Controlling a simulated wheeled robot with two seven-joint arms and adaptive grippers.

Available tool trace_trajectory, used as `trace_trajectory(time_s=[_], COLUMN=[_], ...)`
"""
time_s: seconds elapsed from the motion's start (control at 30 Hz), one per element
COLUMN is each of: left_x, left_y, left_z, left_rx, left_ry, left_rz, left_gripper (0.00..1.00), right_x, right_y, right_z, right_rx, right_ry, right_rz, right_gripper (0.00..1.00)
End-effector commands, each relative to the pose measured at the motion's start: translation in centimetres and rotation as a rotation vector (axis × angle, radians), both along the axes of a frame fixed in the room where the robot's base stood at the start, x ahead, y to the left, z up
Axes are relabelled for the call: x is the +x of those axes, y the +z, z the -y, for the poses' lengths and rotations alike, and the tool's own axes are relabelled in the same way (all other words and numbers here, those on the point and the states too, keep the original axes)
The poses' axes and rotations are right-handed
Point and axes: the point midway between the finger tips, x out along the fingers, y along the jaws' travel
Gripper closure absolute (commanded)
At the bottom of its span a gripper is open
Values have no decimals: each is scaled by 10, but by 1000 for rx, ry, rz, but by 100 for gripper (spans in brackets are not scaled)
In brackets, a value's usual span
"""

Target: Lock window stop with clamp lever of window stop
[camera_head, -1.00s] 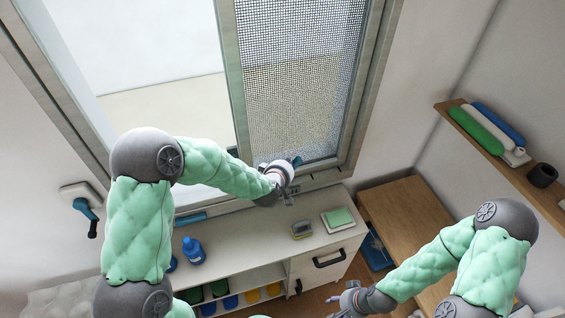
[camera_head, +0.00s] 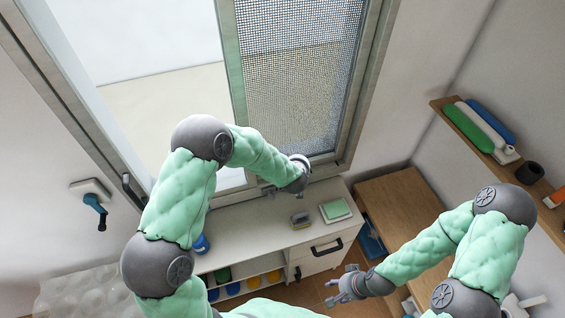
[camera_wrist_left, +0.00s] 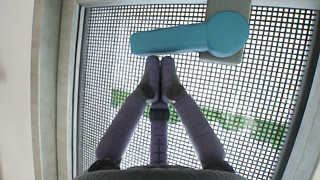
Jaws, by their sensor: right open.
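A teal lever (camera_wrist_left: 190,38) on a grey mount (camera_wrist_left: 222,52) shows before the window mesh in the left wrist view. It lies roughly level, with its round end to the right. My left gripper (camera_wrist_left: 160,62) is shut, its fingertips together just below the lever. I cannot tell whether they touch it. In the head view my left gripper (camera_head: 285,191) is at the lower part of the mesh window (camera_head: 295,85), and the lever is hidden there. My right gripper (camera_head: 345,285) is open and empty, low in the picture, away from the window.
A low cabinet (camera_head: 262,232) stands under the window, with a green-topped box (camera_head: 336,210) and a small sponge-like block (camera_head: 300,220) on it. A blue bottle (camera_head: 201,244) is partly hidden by my left arm. A wooden table (camera_head: 400,210) and a wall shelf (camera_head: 470,140) are at right.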

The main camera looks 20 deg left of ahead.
Motion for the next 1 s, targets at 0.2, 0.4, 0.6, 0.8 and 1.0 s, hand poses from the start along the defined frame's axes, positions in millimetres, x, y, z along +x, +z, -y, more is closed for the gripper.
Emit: trace_trajectory(time_s=[0.2,0.4,0.6,0.8,1.0], left_x=[2,2,2,2,5], left_y=[-3,-4,-4,-4,8], left_z=[3,3,3,3,-1], left_rx=[0,0,0,0,-1], left_ry=[0,0,1,1,2], left_rz=[0,0,1,1,2], left_gripper=[100,100,100,100,100], right_x=[0,0,0,0,0], right_y=[-3,-3,-3,-3,6], right_z=[0,0,0,0,0], right_rx=[0,0,0,0,0], right_ry=[0,0,0,0,0], right_rz=[0,0,0,0,0], right_gripper=[52,52,52,52,52])
